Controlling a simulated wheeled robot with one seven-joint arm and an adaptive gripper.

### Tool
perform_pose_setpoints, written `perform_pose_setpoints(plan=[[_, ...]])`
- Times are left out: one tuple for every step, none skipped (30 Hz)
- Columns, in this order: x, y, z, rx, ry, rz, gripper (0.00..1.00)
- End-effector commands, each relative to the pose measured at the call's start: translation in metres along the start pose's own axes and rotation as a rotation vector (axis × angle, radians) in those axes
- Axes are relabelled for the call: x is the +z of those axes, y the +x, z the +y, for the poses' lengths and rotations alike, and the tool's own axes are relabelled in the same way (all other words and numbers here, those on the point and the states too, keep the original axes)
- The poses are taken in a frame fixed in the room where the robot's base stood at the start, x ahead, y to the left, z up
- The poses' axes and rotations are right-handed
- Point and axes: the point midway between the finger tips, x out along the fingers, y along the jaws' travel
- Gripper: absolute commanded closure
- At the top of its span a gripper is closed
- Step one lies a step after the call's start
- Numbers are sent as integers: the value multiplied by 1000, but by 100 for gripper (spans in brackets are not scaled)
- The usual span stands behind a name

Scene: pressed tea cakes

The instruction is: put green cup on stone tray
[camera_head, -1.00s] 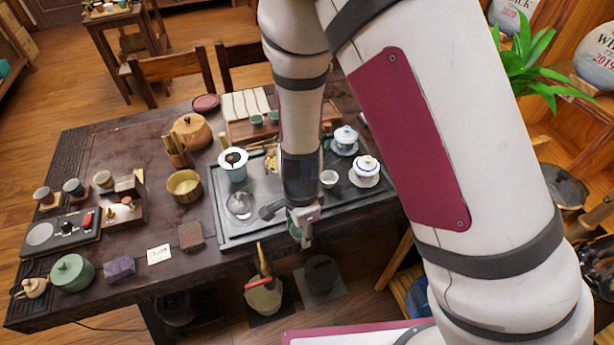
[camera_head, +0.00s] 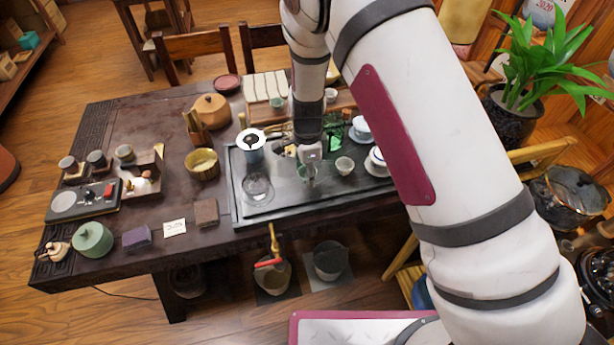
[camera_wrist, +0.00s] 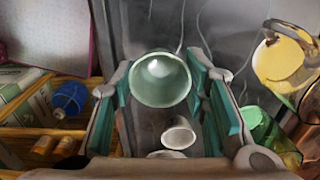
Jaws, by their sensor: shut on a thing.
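The green cup (camera_wrist: 160,80) is between my gripper's teal-padded fingers (camera_wrist: 165,95) in the wrist view. My gripper (camera_head: 308,166) is shut on the cup, which shows small below it in the head view (camera_head: 307,173). Both are over the dark stone tray (camera_head: 285,208), on its middle part. A grey surface lies behind the cup in the wrist view. I cannot tell whether the cup touches the tray or hangs just above it.
A small white cup (camera_head: 345,165) stands just right of my gripper. Lidded white bowls (camera_head: 361,128) are farther right. A glass pitcher (camera_head: 257,187) and a strainer cup (camera_head: 251,145) stand on the left. The tray's front middle looks clear.

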Motion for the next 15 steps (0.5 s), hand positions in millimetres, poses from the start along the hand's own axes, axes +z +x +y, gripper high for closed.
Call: perform_pose_setpoints(plan=[[-1,0,-4,-1,0,0,84],[-2,1,-7,0,1,0,84],[-3,2,-11,-1,1,1,84],[-2,9,-8,5,1,1,84],[-2,14,-7,5,1,1,84],[-2,20,-7,4,2,1,84],[-2,23,-7,3,1,1,84],[-2,27,-8,2,1,1,84],[-2,31,-8,3,0,1,84],[-2,33,-8,2,0,0,84],[-2,34,-8,1,0,0,84],[-2,35,-8,0,0,0,84],[-2,36,-8,0,0,0,84],[-2,36,-9,0,0,0,84],[-2,36,-9,-1,0,0,84]])
